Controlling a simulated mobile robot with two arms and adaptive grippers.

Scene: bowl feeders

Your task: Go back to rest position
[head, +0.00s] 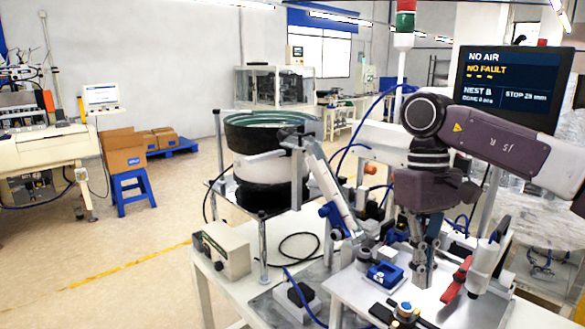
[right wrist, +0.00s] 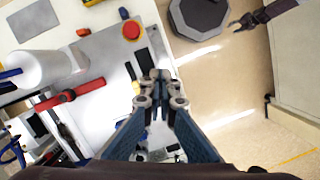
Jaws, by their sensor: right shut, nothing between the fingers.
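My right gripper (head: 421,278) hangs fingers down over the right part of the white worktable (head: 350,292). In the right wrist view its fingertips (right wrist: 160,84) are together with nothing between them. Whether the fingertips touch the table cannot be told. A dark arm end with small prongs (right wrist: 242,22), probably my left gripper, shows at the upper right of the right wrist view. It is too small to tell if it is open or shut. In the head view no left gripper shows.
A red-handled tool (head: 458,280) and a white cylinder (head: 486,268) stand close right of my right gripper. A blue fixture (head: 385,274) is close left. The bowl feeder (head: 262,160) stands further left. A red button (right wrist: 131,30) is near the table edge; open floor (right wrist: 225,85) lies beyond.

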